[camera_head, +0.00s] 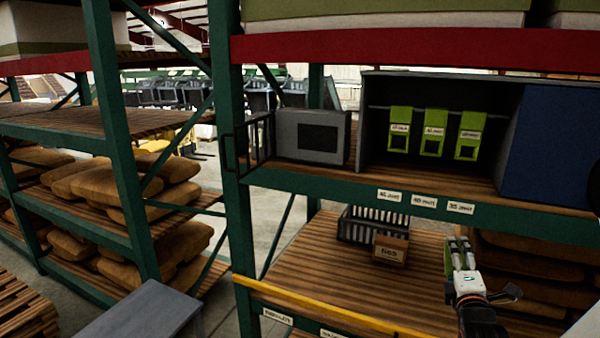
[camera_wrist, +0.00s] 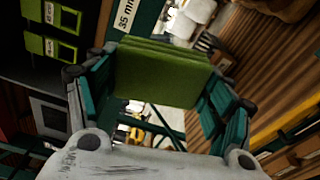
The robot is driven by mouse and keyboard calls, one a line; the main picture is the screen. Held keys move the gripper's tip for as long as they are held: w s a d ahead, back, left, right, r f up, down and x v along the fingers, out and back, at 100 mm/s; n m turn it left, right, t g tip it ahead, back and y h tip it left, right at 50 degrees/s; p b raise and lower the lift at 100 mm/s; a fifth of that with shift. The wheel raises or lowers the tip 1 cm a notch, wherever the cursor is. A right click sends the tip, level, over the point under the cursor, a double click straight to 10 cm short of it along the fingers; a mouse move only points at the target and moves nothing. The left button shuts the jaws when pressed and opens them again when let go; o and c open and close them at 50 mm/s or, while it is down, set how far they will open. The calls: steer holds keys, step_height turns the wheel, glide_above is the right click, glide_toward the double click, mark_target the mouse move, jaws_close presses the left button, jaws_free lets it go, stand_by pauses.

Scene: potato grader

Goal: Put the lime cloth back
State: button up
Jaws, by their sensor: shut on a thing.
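My gripper (camera_head: 460,245) is in front of the right shelf bay, below the beam with the white labels. In the wrist view my gripper (camera_wrist: 160,95) is shut on the lime cloth (camera_wrist: 158,75), a folded green block between the two dark finger pads. In the head view only a narrow strip of the lime cloth (camera_head: 448,262) shows at the left of the fingers. Three lime pieces with square openings (camera_head: 434,130) hang from a rail inside the open dark cabinet (camera_head: 376,135) on the shelf above.
A grey box (camera_head: 313,138) stands left of the cabinet and a blue panel (camera_head: 552,150) covers its right side. A dark slatted crate (camera_head: 350,226) and a small labelled box (camera_head: 390,249) sit on the lower wooden shelf (camera_head: 310,265). A yellow bar (camera_head: 310,308) runs along its front.

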steer(key=w+a+f+n+y+b, duration=0.1)
steer(key=w+a+f+b, duration=0.2)
steer(key=a+f+b, duration=0.3)
steer(key=w+a+f+n+y+b, duration=0.1)
steer(key=w+a+f+b, duration=0.3)
steer(key=f+b, duration=1.3)
steer(key=w+a+f+n+y+b, duration=0.1)
steer(key=w+a+f+y+b, duration=0.2)
steer(key=a+f+b, duration=0.5)
step_height(320, 180, down, 5)
steer(key=w+b, duration=0.1)
steer(key=b, duration=0.2)
steer(key=shift+w+a+t+b, duration=0.15)
steer(key=shift+w+t+b, duration=0.1)
steer(key=shift+t+b, duration=0.15)
